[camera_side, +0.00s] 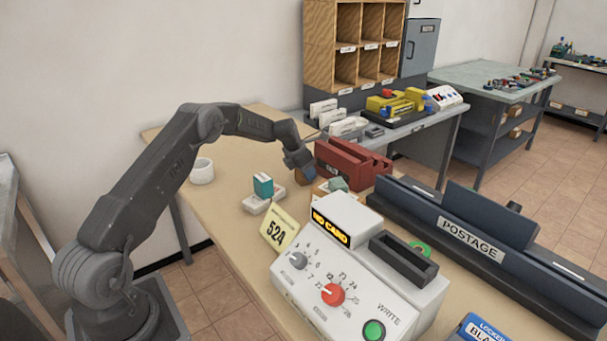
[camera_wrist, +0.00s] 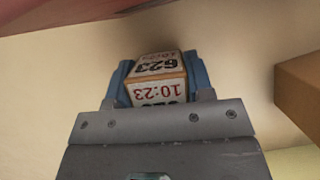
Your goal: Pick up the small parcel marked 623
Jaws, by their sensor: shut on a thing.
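The small parcel marked 623 (camera_wrist: 157,77) shows in the wrist view, with "623" and "10:23" printed on its pale labels. My gripper (camera_wrist: 160,82) is shut on it, with a blue finger on each side of it. In the side view my gripper (camera_side: 304,175) is low over the tan table, just left of the dark red rack. The parcel shows there only as a small brown patch beside the fingers. I cannot tell whether the parcel touches the table.
The dark red rack (camera_side: 352,164) stands close to the right of my gripper. A teal block on a white base (camera_side: 263,187), a white roll (camera_side: 202,171), a card marked 524 (camera_side: 279,232) and a white machine (camera_side: 345,270) stand nearby. A brown box (camera_wrist: 300,92) is at the right in the wrist view.

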